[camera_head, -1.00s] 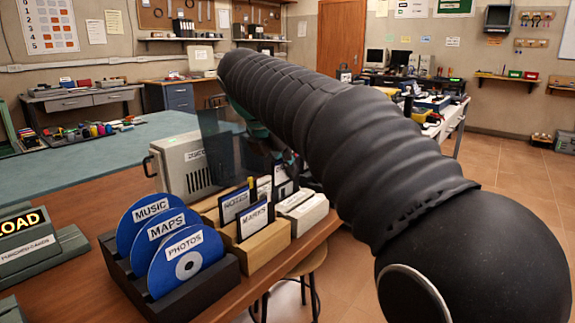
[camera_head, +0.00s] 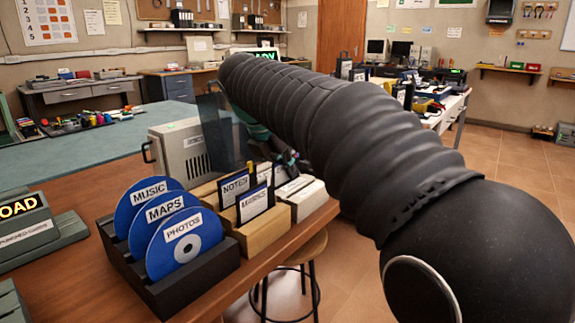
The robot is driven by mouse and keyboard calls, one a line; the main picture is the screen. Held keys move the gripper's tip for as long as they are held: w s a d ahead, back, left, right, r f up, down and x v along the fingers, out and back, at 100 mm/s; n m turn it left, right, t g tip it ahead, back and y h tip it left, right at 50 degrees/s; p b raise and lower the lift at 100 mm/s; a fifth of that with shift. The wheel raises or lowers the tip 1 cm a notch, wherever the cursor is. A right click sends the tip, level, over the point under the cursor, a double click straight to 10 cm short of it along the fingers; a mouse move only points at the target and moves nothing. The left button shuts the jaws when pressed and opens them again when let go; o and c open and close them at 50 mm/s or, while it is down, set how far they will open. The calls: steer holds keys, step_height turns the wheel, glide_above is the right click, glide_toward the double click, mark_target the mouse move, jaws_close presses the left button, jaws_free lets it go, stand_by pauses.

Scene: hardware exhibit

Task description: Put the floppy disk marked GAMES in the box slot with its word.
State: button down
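Wooden slotted boxes stand near the table's right edge. The front box (camera_head: 262,234) holds a dark floppy disk labelled MARKS (camera_head: 254,204). Just behind it stands another dark floppy disk, labelled NOTES (camera_head: 235,188). I cannot make out a floppy disk marked GAMES or a slot with that word. My gripper (camera_head: 286,156) is mostly hidden behind my black arm. Its dark and teal parts show just behind the boxes and above the white-topped holder (camera_head: 308,198). I cannot see its fingertips clearly, nor whether it holds anything.
A black rack (camera_head: 190,281) holds blue discs labelled MUSIC, MAPS and PHOTOS at the front. A beige machine (camera_head: 180,150) and a dark see-through panel (camera_head: 214,132) stand behind the boxes. A stool (camera_head: 300,252) is by the table edge. The teal mat (camera_head: 90,162) is largely clear.

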steer(key=c, duration=1.2)
jaws_free()
steer(key=shift+c, duration=0.2)
steer(key=shift+r, duration=0.15)
steer(key=shift+r+p, duration=0.95)
steer(key=shift+r, duration=2.95)
